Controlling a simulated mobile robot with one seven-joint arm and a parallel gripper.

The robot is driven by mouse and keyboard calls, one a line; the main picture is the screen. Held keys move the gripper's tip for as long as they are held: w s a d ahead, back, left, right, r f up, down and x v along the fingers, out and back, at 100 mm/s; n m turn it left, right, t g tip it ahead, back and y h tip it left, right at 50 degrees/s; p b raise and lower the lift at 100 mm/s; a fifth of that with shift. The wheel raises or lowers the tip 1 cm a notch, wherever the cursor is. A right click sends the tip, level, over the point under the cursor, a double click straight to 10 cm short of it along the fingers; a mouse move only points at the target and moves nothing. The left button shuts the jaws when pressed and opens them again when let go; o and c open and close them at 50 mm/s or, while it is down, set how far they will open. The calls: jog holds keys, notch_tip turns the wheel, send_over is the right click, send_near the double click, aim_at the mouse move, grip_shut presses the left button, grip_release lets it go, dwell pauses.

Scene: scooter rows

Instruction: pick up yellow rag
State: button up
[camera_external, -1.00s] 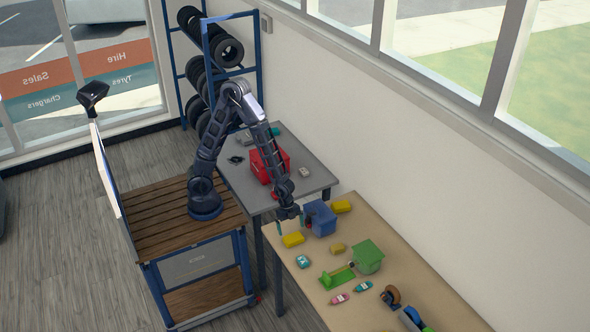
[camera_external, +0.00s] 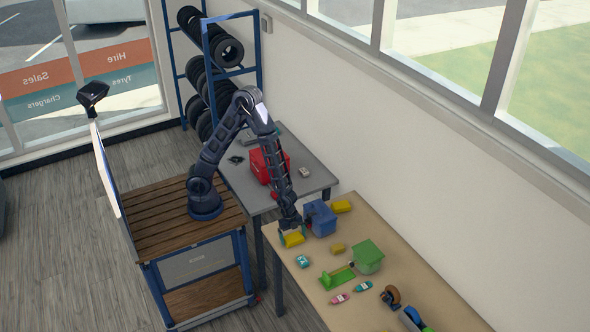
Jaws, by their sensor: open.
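A yellow block-like item (camera_external: 295,239) lies near the left edge of the tan table, and it may be the yellow rag. My gripper (camera_external: 292,233) points down right at it, open, with a finger toward each side. I cannot tell whether the fingers touch it. My gripper hides part of its top. Two other yellow items lie on the same table: one (camera_external: 341,206) at the back beside a blue box, and a smaller, duller one (camera_external: 337,248) nearer the middle. At this size I cannot tell which is cloth.
The blue box (camera_external: 321,218) stands close to the right of my gripper. A green box (camera_external: 368,257), a green dustpan-like item (camera_external: 338,277), a small teal item (camera_external: 302,261), bottles and a tape dispenser (camera_external: 391,296) lie farther along. A red crate (camera_external: 266,165) stands on the grey table.

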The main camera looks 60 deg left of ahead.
aim_at(293, 236)
jog(key=c, duration=0.7)
jog(key=shift+r, duration=0.1)
notch_tip(293, 236, up, 10)
